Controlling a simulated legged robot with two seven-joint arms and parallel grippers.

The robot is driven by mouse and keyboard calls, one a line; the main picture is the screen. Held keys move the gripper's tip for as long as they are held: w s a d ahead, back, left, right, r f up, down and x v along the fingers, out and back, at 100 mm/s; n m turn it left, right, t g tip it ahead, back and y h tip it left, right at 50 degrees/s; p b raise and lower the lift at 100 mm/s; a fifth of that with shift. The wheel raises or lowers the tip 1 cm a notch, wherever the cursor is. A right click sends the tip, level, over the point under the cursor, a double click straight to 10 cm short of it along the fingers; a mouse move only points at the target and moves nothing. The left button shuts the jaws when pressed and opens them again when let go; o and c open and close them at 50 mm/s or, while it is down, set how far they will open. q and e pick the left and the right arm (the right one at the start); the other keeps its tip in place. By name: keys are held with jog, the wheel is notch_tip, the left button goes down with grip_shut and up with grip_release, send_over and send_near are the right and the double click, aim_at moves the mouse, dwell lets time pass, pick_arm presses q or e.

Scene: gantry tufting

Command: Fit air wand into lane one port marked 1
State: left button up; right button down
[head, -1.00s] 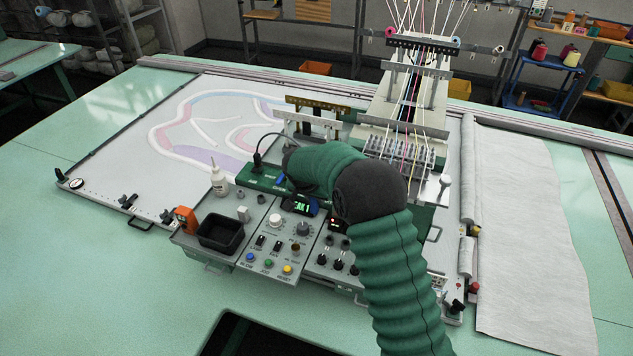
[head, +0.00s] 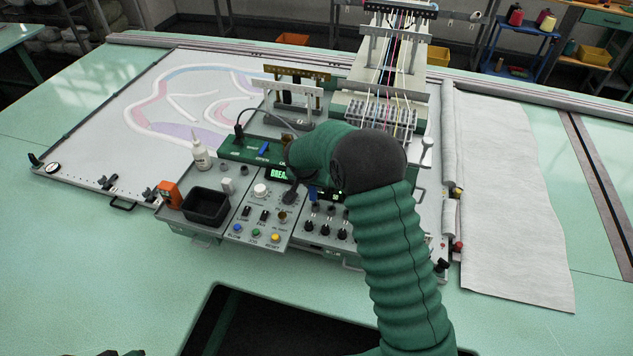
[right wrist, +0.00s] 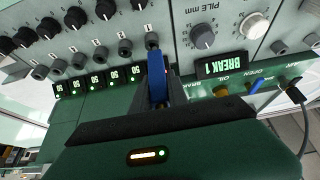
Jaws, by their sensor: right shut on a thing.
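The air wand (right wrist: 156,88) is blue and is held in my right gripper (right wrist: 158,92), whose dark fingers are shut around it in the right wrist view. In the head view my right forearm hides most of the gripper. A dark and green sliver at the bottom left edge seems to be my left gripper (head: 110,352), mostly cut off.
Other lane ports (right wrist: 101,53) sit beside it with black knobs (right wrist: 105,9) and small lit displays (right wrist: 93,83). A screen (right wrist: 222,68) reads BREAK 1. A black tray (head: 206,207) and white bottle (head: 201,155) stand left on the console.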

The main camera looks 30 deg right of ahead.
jog(key=shift+w+f+b, duration=0.15)
jog(key=shift+f+b, duration=0.25)
jog(key=shift+f, duration=0.25)
jog(key=shift+w+r, duration=0.1)
jog(key=shift+r, duration=0.1)
jog(key=shift+d, duration=0.25)
jog(key=shift+s+d, duration=0.3)
pick_arm(q)
jog(key=shift+w+d+f, duration=0.2)
jog(key=shift+d+f, duration=0.35)
jog(key=shift+f, duration=0.25)
pick_arm(e)
jog(key=shift+d+f, duration=0.25)
jog(key=shift+d, duration=0.15)
